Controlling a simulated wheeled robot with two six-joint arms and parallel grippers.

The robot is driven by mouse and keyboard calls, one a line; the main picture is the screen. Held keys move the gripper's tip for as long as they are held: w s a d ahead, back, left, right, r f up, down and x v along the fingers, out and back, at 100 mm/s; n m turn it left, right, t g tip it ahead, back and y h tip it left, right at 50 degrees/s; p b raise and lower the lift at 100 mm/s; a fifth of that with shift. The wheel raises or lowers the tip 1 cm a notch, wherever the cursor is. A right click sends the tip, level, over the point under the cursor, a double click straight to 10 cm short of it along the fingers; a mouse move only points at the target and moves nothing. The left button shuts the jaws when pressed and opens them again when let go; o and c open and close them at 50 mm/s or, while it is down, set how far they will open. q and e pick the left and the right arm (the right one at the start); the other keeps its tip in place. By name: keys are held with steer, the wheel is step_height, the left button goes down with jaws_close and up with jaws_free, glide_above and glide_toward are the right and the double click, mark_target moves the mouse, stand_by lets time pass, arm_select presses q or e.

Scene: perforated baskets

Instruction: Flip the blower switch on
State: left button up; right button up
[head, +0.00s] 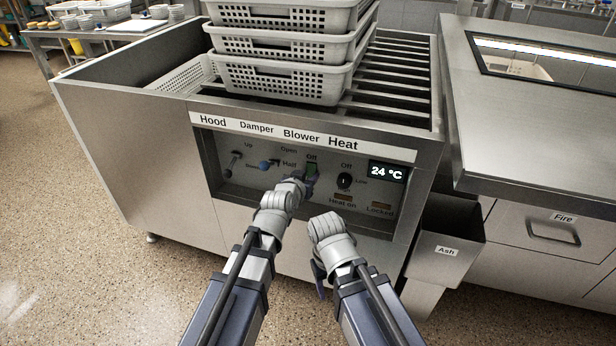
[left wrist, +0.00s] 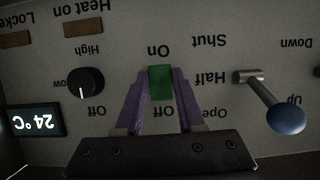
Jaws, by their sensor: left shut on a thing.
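The green blower switch (head: 312,168) is on the control panel (head: 230,185), under the "Blower" label and just below "Off". In the left wrist view, which is upside down, the switch (left wrist: 161,82) stands between the "On" and "Off" marks. My left gripper (head: 308,181) is at the panel. Its purple fingers are shut on the switch, one on each side. I cannot tell which way the switch is tipped. My right gripper (head: 320,279) hangs in front of the cabinet, below the panel, apart from it; its fingers are mostly hidden by its own wrist.
The blue-knobbed damper lever (left wrist: 286,118) and the hood lever (head: 234,160) are left of the switch in the head view. A black heat knob (head: 345,181) and a 24 °C display (head: 387,172) are to its right. Stacked baskets (head: 285,82) stand above; an ash bin (head: 447,240) is right.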

arm_select(q)
jaws_close()
steer(key=shift+f+t+h+b, duration=0.25)
steer(key=shift+t+b, duration=0.45)
steer(key=shift+b, duration=0.9)
steer(key=shift+f+t+h+b, duration=0.2)
steer(key=shift+t+b, duration=0.5)
steer(key=shift+b, duration=0.85)
steer(key=shift+w, duration=0.1)
steer(key=o, duration=0.8)
jaws_free()
